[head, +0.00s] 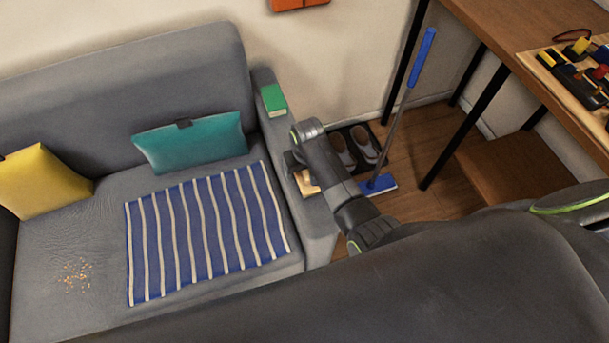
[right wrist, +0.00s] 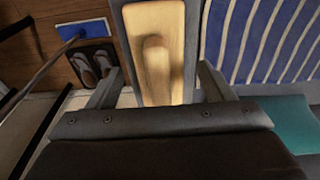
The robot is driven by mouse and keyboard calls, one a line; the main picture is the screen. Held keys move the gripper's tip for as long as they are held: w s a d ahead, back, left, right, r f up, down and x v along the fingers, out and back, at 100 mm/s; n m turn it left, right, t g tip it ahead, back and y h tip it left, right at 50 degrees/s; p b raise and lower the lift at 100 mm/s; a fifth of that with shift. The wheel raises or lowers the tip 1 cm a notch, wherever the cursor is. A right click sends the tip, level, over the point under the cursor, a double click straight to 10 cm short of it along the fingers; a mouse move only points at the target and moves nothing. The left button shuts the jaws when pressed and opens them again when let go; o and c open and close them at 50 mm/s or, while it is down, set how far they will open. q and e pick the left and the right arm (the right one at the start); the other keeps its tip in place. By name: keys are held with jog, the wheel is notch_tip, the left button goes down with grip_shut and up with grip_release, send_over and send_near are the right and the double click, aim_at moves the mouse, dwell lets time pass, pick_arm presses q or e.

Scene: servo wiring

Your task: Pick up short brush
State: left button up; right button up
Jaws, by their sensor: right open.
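The short brush, a pale wooden block (head: 307,183), lies on the sofa's right armrest, partly hidden by my right gripper (head: 292,163). In the right wrist view the brush (right wrist: 154,22) is a long wooden piece with a raised rounded grip in its middle. My right gripper (right wrist: 160,80) is open, its two fingers apart on either side of the brush's near end in that picture. I cannot tell how far above it they are. Bristles are not visible. My left gripper is not in view.
A green box (head: 273,99) lies farther back on the armrest. A striped blanket (head: 205,235), teal folder-like cushion (head: 190,143) and yellow cushion (head: 45,182) are on the sofa (head: 120,75), with crumbs (head: 75,275). A blue broom (head: 422,58) stands beside shoes (head: 366,143); a wooden desk (head: 480,15) is right.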

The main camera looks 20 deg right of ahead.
notch_tip(320, 180, down, 2)
jog(key=c, duration=1.2)
jog(key=shift+o, duration=0.2)
jog(key=shift+w+r, duration=0.1)
notch_tip(320, 180, up, 10)
jog(key=shift+f+p, duration=0.1)
jog(key=shift+p, duration=0.6)
jog(key=o, duration=0.6)
jog(key=shift+c, duration=0.2)
jog(key=c, duration=0.4)
jog(key=shift+o, duration=0.2)
